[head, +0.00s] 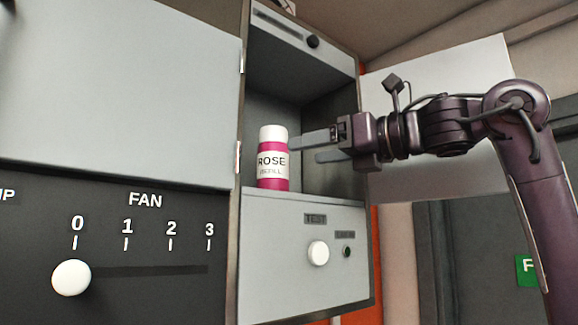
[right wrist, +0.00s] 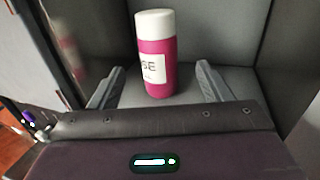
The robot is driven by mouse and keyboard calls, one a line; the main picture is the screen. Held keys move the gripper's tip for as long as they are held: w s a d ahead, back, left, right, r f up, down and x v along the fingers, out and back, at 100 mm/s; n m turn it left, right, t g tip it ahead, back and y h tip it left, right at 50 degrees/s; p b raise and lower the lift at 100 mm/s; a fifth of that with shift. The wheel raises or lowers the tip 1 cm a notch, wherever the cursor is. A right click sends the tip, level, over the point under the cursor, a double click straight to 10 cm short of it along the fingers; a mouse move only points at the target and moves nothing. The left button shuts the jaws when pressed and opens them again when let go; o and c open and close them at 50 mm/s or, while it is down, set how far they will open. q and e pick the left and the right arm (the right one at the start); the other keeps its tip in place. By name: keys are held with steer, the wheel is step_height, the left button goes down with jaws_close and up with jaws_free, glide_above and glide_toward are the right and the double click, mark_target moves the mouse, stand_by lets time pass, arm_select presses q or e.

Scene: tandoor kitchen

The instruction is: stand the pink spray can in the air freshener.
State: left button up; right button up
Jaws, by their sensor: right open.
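The pink spray can (head: 272,181), with a white cap and a white label reading ROSE REFILL, stands upright on the floor of the open air freshener (head: 288,215), a grey wall box. My right gripper (head: 305,148) is open and reaches into the compartment from the right, its fingers pointing at the can. In the right wrist view the can (right wrist: 158,83) stands upright ahead of the gap between the two spread fingers, with clear space on both sides. It looks free of the fingers. My left gripper is not in view.
Below the compartment are a white TEST button (head: 318,253) and a small dark green light (head: 347,252). At left is a dark FAN panel (head: 140,270) with a white slider knob (head: 71,278) at 0.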

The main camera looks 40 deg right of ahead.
steer(key=v, duration=0.3)
steer(key=shift+s, duration=0.2)
stand_by(0.5)
